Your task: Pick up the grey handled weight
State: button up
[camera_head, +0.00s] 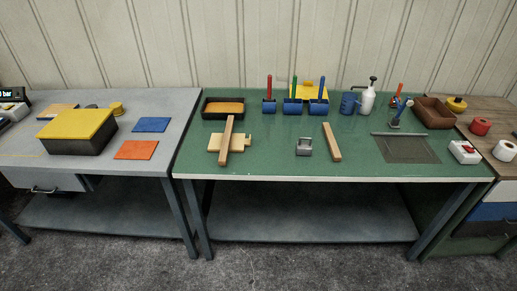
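The grey handled weight (304,147) is a small grey block with a handle on top. It stands upright on the green tabletop (270,165) of the middle bench, near the front edge. A wooden stick lies just to its right, apart from it. Nothing covers the weight. My gripper is not in view.
Another wooden stick (227,138) lies across a pale board (214,150) to the left. A tray (205,107), rollers (270,104), a blue mug (349,103) and a sprayer (368,98) stand behind. A dark mesh sheet (408,150) lies right. The tabletop in front of the weight is clear.

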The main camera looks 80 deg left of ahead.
aim_at(303, 148)
jog(key=u, duration=3.7)
jog(key=i, duration=2)
